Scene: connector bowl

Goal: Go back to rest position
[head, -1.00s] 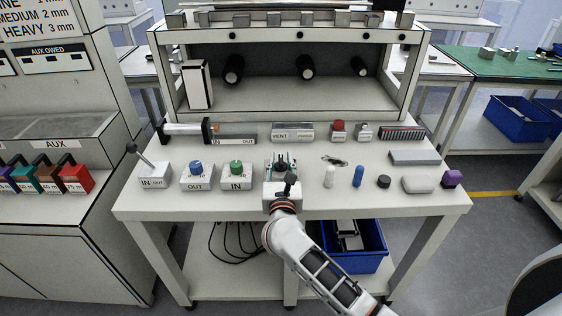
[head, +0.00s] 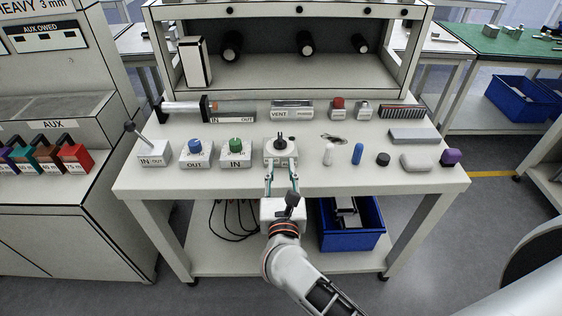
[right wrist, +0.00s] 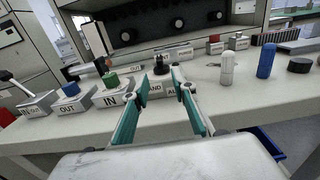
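My right gripper (head: 281,176) is at the front edge of the white workbench (head: 330,181), just in front of a white box with a black knob (head: 280,144). Its two teal fingers are apart with nothing between them, and they also show in the right wrist view (right wrist: 160,100). In that view the black knob (right wrist: 161,66) stands beyond the fingertips, apart from them. The label on its box is partly hidden by the fingers. My left gripper is in neither view.
A green-button box (head: 236,146), a blue-button box (head: 195,149) and a lever box (head: 153,152) stand left of the knob. White (head: 328,154) and blue (head: 357,154) cylinders stand right. A blue bin (head: 351,232) is on the lower shelf. Floor in front is clear.

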